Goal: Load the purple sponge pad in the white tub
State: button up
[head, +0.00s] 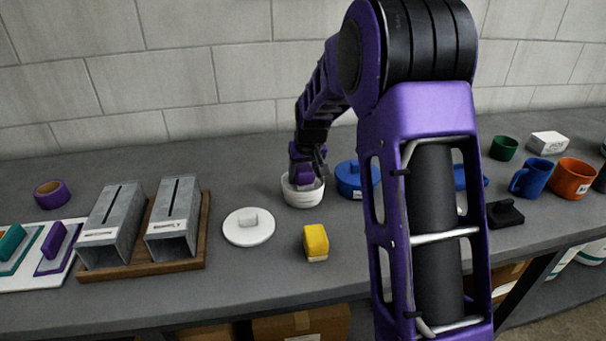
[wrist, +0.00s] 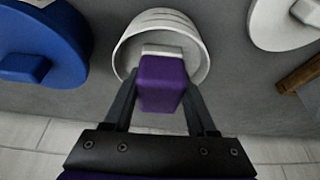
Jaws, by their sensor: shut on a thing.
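My gripper (head: 306,158) is shut on the purple sponge pad (wrist: 162,84), with one finger on each side of it. The pad is a purple block with a white layer at its far end. It is over the mouth of the white tub (head: 303,198), with its lower end within the rim in the wrist view. I cannot tell whether the pad touches the tub's floor. The white tub (wrist: 198,45) is round, ribbed and uncovered. A round white lid (head: 248,232) with a square knob lies on the bench to its left.
A yellow sponge (head: 316,243) sits in front of the tub. A lidded blue tub (head: 348,180) stands close on the right. Metal holders (head: 112,225) on a wooden tray are at left. Blue (head: 533,178) and orange (head: 571,178) mugs stand at right. My arm hides part of the bench.

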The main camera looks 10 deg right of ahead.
aim_at(303, 166)
dwell(0.4)
jog(key=shift+r+p, duration=2.3)
jog(key=shift+r, duration=1.15)
